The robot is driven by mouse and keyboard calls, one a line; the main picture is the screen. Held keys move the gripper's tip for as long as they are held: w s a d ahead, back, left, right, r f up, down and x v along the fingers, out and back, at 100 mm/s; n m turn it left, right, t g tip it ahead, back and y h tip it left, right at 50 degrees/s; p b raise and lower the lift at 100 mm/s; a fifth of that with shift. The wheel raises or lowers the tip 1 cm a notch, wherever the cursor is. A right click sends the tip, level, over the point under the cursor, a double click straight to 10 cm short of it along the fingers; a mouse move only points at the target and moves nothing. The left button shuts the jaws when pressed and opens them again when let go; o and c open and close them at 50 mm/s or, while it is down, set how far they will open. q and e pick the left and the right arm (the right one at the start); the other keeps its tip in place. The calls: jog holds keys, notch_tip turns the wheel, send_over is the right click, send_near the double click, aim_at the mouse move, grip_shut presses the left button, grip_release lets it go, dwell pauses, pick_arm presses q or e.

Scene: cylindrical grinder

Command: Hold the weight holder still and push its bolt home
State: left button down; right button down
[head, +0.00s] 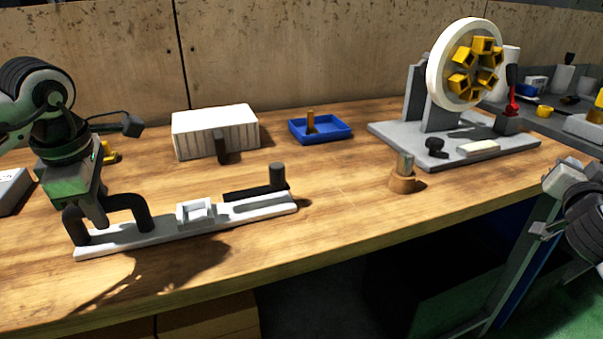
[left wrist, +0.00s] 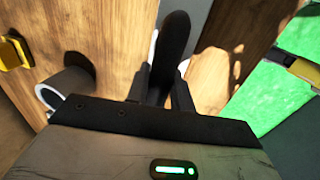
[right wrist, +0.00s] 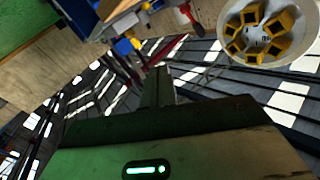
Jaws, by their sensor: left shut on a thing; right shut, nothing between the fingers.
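The weight holder is a long white bar (head: 160,234) lying on the wooden table, with a black arched handle (head: 140,212) at its left end and a small white open block (head: 196,211) near its middle. A flat black strip with an upright black knob (head: 277,175), apparently the bolt, sits at its right end. My left gripper (head: 103,220) is shut on the black handle; in the left wrist view the dark handle (left wrist: 174,45) runs between the fingers. My right gripper (head: 540,231) is shut and empty at the right, off the table's front edge and far from the holder.
A white ribbed box (head: 215,130), a blue tray (head: 320,130) and a grey stand with a white wheel (head: 440,75) are behind. A wooden piece with a metal pin (head: 403,183) stands right of the holder. Table in front of the holder is clear.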

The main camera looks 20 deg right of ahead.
jog(key=w+a+t+y, duration=0.2)
jog(key=w+a+y, duration=0.1)
jog(key=a, duration=0.1)
jog(key=w+a+t+y, duration=0.2)
jog(key=w+a+y, duration=0.2)
jog(key=a, duration=0.1)
jog(key=w+a+t+y, duration=0.2)
jog(key=w+a+y, duration=0.1)
jog(key=w+a, duration=0.1)
jog(key=shift+a+r+t, duration=0.15)
jog(key=shift+r+t, duration=0.15)
jog(key=shift+r, duration=0.05)
jog(key=a+f+y, duration=0.1)
jog(key=a+y, duration=0.3)
jog(key=a, duration=0.3)
jog(key=a+f+g+y, duration=0.1)
jog(key=a+y, duration=0.3)
jog(key=a, duration=0.3)
jog(key=a+f+n+g+y, duration=0.1)
jog(key=a+y, duration=0.4)
jog(key=a, duration=0.3)
jog(key=shift+w+f, duration=0.1)
jog(key=shift+w, duration=0.2)
